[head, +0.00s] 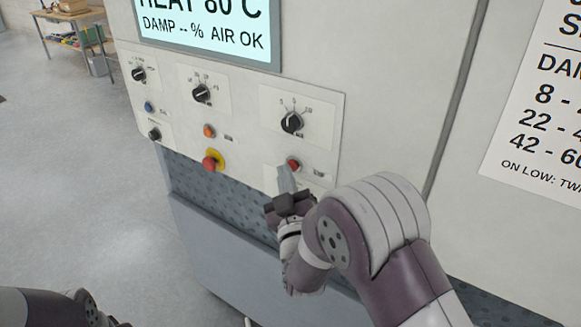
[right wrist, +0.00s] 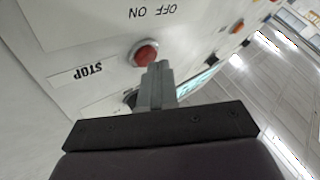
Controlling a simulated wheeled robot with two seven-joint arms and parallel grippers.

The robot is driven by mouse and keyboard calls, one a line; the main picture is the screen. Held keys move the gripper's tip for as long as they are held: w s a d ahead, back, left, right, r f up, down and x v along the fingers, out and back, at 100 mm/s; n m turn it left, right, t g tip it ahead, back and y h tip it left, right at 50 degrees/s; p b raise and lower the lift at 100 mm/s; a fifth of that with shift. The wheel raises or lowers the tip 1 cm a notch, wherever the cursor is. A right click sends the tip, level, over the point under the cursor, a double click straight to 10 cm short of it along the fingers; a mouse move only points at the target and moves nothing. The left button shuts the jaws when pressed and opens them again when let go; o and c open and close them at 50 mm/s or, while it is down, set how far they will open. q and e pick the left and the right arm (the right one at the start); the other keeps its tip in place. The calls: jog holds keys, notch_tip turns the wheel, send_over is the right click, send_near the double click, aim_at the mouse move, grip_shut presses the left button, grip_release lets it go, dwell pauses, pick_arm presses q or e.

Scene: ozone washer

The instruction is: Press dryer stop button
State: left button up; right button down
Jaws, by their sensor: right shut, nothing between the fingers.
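The dryer's control panel (head: 250,120) fills the middle of the head view. The red stop button (head: 293,165) is at its lower right, and in the right wrist view the red button (right wrist: 145,54) has a metal ring and a STOP label (right wrist: 88,72) beside it. My right gripper (head: 284,172) is shut and empty, its fingertips just below and left of the button in the head view. In the right wrist view the fingertips (right wrist: 160,68) overlap the button's edge; I cannot tell whether they touch it. My left arm shows at the lower left, its gripper out of view.
A yellow-collared red emergency button (head: 214,160), an orange button (head: 209,131), a blue button (head: 149,107) and several black knobs (head: 291,122) share the panel. A display (head: 208,28) is above. A wooden table (head: 75,38) stands far left. The floor on the left is clear.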

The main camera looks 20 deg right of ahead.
jog(key=shift+w+d, duration=0.15)
jog(key=shift+d, duration=0.05)
dwell(0.3)
jog(key=shift+a, duration=0.1)
jog(key=shift+s+a+b, duration=0.3)
jog(key=shift+s+a, duration=0.3)
jog(key=s+a, duration=0.1)
jog(key=a, duration=0.1)
jog(key=s+a, duration=0.2)
jog(key=shift+b, duration=0.3)
dwell(0.8)
